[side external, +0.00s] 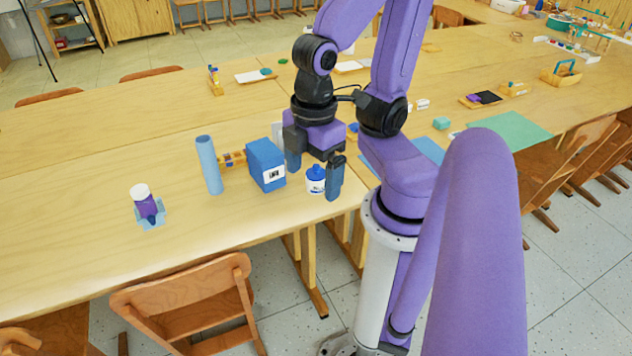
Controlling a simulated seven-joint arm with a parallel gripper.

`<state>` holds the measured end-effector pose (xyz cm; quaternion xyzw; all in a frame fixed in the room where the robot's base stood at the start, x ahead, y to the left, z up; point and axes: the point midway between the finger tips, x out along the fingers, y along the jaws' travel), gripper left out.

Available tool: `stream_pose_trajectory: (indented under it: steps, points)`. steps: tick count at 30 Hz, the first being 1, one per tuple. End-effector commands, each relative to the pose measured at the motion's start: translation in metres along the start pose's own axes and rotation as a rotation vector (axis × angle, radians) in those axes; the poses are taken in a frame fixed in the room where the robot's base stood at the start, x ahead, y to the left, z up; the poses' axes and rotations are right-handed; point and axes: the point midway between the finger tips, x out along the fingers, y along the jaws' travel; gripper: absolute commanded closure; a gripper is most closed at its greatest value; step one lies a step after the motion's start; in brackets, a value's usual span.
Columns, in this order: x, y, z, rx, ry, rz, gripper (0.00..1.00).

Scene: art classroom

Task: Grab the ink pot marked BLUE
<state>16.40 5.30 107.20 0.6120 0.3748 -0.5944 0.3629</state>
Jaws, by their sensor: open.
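The label's lettering is too small to read for certain. My gripper (314,181) points down over it, open, with one finger on each side of the pot in this view. I cannot tell whether either finger touches it. A second bottle (148,208), purple with a white cap, stands at the left on a light blue patch.
A blue box (266,164) with a white label stands just left of my gripper. Left of it are a light blue cylinder (209,165) and a small wooden holder (232,160). A chair (190,300) is at the table's front. The table between the purple bottle and the cylinder is clear.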

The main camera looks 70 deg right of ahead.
Motion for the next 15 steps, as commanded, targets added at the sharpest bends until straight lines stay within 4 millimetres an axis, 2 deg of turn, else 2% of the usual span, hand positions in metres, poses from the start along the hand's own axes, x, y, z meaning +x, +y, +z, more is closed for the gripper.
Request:
stream_pose_trajectory:
  steps: [5,15]
  points:
    - [0.006,0.007,-0.004,0.005,-0.054,0.018,0.07]
    - [0.049,0.050,-0.022,0.009,-0.372,0.124,0.07]
